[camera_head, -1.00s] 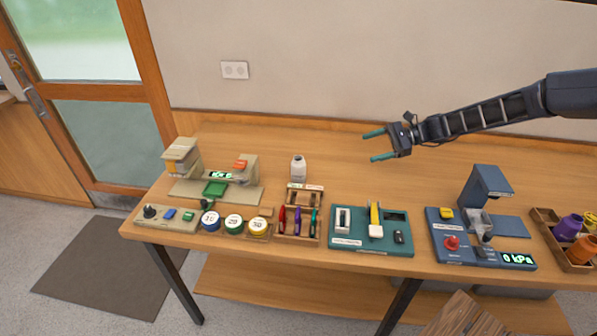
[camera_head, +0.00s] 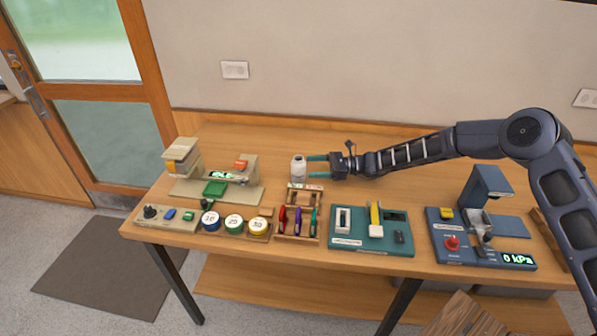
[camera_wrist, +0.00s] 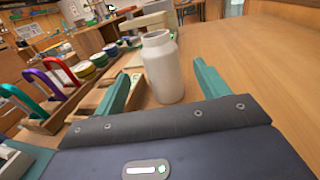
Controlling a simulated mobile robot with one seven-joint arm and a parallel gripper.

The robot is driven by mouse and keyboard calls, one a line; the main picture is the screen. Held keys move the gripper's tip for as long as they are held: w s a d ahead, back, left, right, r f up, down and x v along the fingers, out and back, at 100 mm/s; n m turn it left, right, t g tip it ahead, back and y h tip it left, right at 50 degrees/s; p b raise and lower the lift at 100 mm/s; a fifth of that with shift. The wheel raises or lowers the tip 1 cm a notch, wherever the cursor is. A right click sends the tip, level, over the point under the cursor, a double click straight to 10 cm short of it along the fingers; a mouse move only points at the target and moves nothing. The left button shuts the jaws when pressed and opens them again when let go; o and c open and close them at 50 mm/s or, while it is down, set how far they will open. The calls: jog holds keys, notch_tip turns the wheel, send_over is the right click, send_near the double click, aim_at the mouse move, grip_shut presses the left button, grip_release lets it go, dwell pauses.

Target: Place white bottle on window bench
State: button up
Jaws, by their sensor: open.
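The white bottle (camera_head: 298,168) stands upright on the wooden table, behind the rack of coloured clips. In the wrist view the bottle (camera_wrist: 164,68) stands between and just ahead of the two green fingers. My gripper (camera_head: 317,166) is open and level with the bottle, reaching in from the right; in the wrist view the gripper (camera_wrist: 160,85) is empty, with a finger on each side of the bottle's lower part. I cannot tell whether a finger touches it. I cannot make out a window bench for certain.
The clip rack (camera_head: 299,212) stands just in front of the bottle. A beige device (camera_head: 213,183) is to its left. A teal panel (camera_head: 371,231) and a blue pressure device (camera_head: 480,235) stand to the right. The table behind the bottle is clear.

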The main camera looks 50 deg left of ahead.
aim_at(294, 166)
jog(key=shift+x, duration=3.8)
jog(key=shift+a+r, duration=0.1)
jog(key=shift+r, duration=0.1)
jog(key=c, duration=1.3)
jog(key=shift+o, duration=0.2)
notch_tip(294, 166, up, 20)
